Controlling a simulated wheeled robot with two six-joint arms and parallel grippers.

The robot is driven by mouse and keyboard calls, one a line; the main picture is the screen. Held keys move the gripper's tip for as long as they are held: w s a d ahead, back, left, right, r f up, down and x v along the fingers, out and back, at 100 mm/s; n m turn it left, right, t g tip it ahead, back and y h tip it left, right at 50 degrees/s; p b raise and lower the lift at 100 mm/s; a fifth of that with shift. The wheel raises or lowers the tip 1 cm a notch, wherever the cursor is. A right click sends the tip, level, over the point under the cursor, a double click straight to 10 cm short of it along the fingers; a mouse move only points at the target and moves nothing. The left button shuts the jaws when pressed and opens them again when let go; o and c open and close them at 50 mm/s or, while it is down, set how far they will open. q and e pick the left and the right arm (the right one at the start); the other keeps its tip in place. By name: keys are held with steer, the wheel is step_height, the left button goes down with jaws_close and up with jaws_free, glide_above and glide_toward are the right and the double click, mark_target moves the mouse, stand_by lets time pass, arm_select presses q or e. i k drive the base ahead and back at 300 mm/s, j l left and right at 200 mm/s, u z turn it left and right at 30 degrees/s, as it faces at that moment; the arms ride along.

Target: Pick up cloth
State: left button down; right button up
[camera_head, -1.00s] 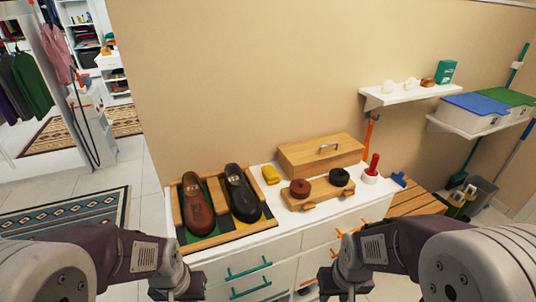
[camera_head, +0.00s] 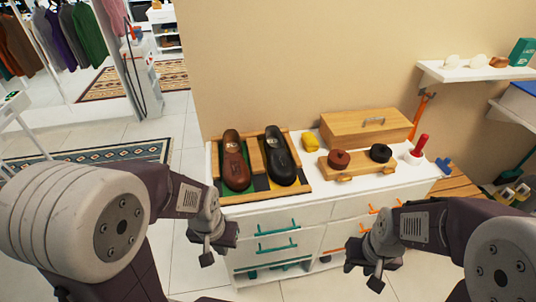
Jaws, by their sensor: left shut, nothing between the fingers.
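A small folded yellow cloth (camera_head: 310,142) lies on the white cabinet top (camera_head: 268,213), between the shoe tray and a lidded wooden box. My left gripper (camera_head: 213,249) is shut and empty in front of the cabinet's left side, below the shoe tray and apart from the cloth. My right gripper (camera_head: 365,272) is in front of the drawers at the lower right, also away from the cloth. Whether its fingers are open is not clear.
A wooden tray (camera_head: 285,202) holds a brown shoe (camera_head: 234,165) and a black shoe (camera_head: 282,160). Right of the cloth are a wooden box (camera_head: 350,124), a wooden holder with two round tins (camera_head: 340,159) and a red-handled tool (camera_head: 420,145). A wall shelf (camera_head: 470,74) is at upper right.

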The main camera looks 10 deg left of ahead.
mark_target(310, 142)
steer(key=i+u, duration=0.25)
steer(key=u, duration=0.15)
steer(key=i+l+u, duration=0.2)
steer(key=u, duration=0.25)
steer(key=i+l+u, duration=0.2)
steer(key=u, duration=0.2)
